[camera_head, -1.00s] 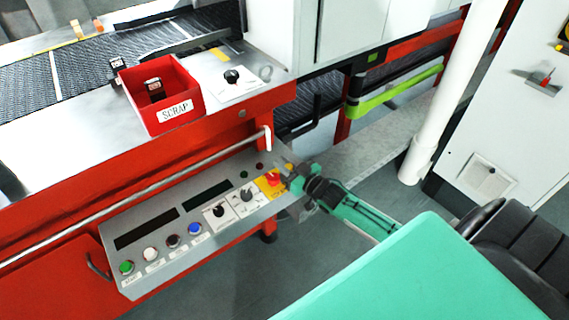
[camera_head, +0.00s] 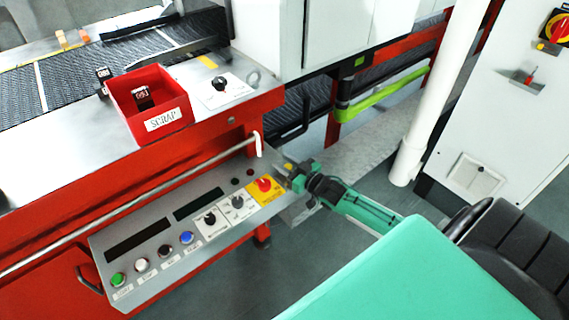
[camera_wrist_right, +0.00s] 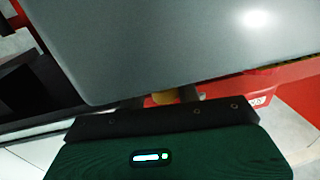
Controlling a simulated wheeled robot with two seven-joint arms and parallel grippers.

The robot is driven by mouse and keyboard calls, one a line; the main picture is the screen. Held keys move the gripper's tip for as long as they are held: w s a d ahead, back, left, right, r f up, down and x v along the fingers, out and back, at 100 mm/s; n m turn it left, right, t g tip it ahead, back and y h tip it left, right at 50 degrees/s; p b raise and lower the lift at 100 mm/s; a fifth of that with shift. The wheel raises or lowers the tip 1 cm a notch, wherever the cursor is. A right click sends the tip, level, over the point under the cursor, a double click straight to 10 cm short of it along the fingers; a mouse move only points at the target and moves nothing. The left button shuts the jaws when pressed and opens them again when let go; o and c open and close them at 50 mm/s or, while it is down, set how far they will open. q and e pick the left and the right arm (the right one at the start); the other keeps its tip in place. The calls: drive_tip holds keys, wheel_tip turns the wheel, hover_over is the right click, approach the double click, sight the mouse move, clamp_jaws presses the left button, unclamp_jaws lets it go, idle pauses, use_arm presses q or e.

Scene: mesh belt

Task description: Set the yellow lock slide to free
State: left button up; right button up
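A small yellow piece (camera_head: 541,46) sits just under the red and yellow rotary switch on the white cabinet at the far right; it is too small for me to tell whether it is the lock slide or how it is set. My right gripper (camera_head: 287,170) is at the upper right end of the control console (camera_head: 150,258), beside the red knob on its yellow plate. A yellowish piece also shows beyond the gripper body in the right wrist view (camera_wrist_right: 163,97), partly hidden. The finger gap is not clear. My left gripper is not in view.
A red knob (camera_head: 264,184), black knobs and several coloured buttons are on the console. A red SCRAP bin (camera_head: 150,105) stands beside the mesh belt (camera_head: 95,75). A rail (camera_head: 140,202) runs above the console, and a white post (camera_head: 432,100) stands right of my gripper.

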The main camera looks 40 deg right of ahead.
drive_tip(key=shift+s+d+f, duration=0.1)
drive_tip(key=shift+s, duration=0.4)
drive_tip(key=v, duration=1.3)
drive_tip(key=shift+w, duration=0.1)
